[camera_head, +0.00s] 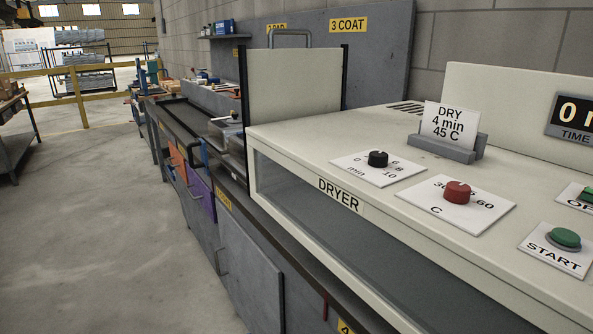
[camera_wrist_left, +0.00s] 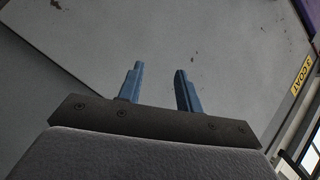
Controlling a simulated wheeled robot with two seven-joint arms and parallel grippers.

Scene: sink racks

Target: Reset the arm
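My left gripper (camera_wrist_left: 158,88) shows in the left wrist view, with two blue fingers held apart and nothing between them. Beyond the fingers is a grey, slightly stained panel surface. Neither of my arms nor grippers shows in the head view. My right gripper is in no view.
A cream dryer (camera_head: 300,133) fills the right, with a black knob (camera_head: 378,158), a red knob (camera_head: 457,191) and a green START button (camera_head: 565,238). A card (camera_head: 449,122) reads DRY 4 min 45 C. Grey cabinets (camera_head: 248,272) run along the counter. Floor at left (camera_head: 80,240) is clear.

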